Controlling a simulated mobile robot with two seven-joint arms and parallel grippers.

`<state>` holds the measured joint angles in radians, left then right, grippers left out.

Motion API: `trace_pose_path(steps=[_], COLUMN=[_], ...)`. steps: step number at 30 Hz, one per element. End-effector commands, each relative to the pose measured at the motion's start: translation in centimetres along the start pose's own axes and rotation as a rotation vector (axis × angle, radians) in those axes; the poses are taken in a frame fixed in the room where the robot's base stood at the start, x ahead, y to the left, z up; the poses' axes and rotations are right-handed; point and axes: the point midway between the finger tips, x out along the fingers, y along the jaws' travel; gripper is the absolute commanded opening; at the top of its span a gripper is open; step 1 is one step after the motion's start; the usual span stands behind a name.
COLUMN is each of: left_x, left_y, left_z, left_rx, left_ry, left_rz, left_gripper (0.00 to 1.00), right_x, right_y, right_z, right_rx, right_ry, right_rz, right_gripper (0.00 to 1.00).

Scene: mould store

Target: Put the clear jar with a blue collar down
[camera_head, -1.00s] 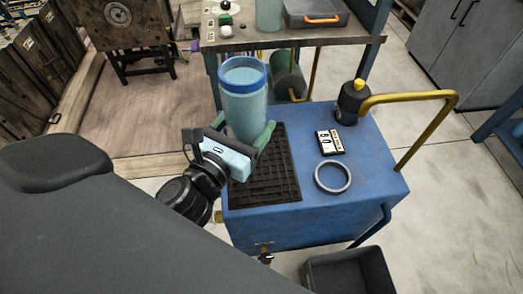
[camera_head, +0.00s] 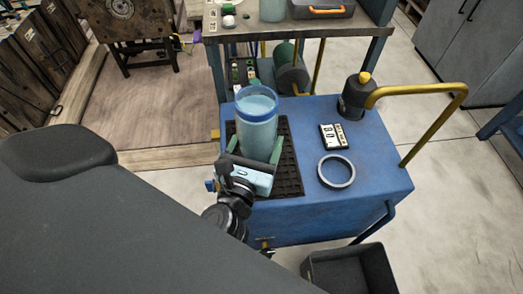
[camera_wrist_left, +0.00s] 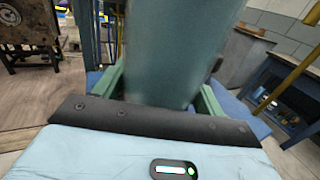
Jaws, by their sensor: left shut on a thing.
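The clear jar with a blue collar (camera_head: 257,123) is upright over the black grid mat (camera_head: 290,181) on the blue cart. Its contents look pale teal. My left gripper (camera_head: 255,152) is shut on the jar, with one green finger on each side of its lower part. In the left wrist view the jar (camera_wrist_left: 165,50) fills the space between the fingers. The jar's base is hidden behind the gripper, so I cannot tell whether it touches the mat. My right gripper is not in view.
On the blue cart (camera_head: 378,190) stand a grey ring (camera_head: 336,184), a black-and-white number block (camera_head: 334,137) and a dark bottle with a yellow cap (camera_head: 354,100). A yellow handle (camera_head: 440,120) rises at the right. A workbench (camera_head: 300,27) stands behind; a dark bin (camera_head: 350,270) is in front.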

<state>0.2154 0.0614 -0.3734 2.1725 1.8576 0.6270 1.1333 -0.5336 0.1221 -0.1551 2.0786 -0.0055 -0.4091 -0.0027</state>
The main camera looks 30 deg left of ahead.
Motion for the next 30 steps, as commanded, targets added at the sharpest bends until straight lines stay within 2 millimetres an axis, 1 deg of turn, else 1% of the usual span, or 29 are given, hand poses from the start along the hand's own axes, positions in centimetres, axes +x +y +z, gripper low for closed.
trace_pose_path(steps=[3,6,13,16,20,25,30], left_x=[-0.3,-0.4,-0.4,-0.1,1.5,4.5,7.6], left_y=[-0.4,-0.6,-0.7,-0.5,0.2,1.8,3.3], left_z=[-0.8,-1.3,-1.5,-1.5,-1.5,-1.7,-2.1], left_rx=[-0.003,-0.003,-0.001,0.0,0.001,0.001,0.002], left_ry=[-0.003,-0.005,-0.007,-0.008,-0.011,-0.012,-0.011], left_rz=[0.016,0.023,0.026,0.025,0.025,0.026,0.025], left_gripper=[0.15,0.15,0.15,0.15,0.15,0.15,0.15], right_x=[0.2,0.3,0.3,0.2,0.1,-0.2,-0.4], right_y=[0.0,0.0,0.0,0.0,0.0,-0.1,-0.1], right_z=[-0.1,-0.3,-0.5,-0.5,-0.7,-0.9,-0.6], right_rx=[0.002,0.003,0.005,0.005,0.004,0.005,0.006], right_ry=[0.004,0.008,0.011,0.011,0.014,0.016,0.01], right_rz=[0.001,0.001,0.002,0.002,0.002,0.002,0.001], right_gripper=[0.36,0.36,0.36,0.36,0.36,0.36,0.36])
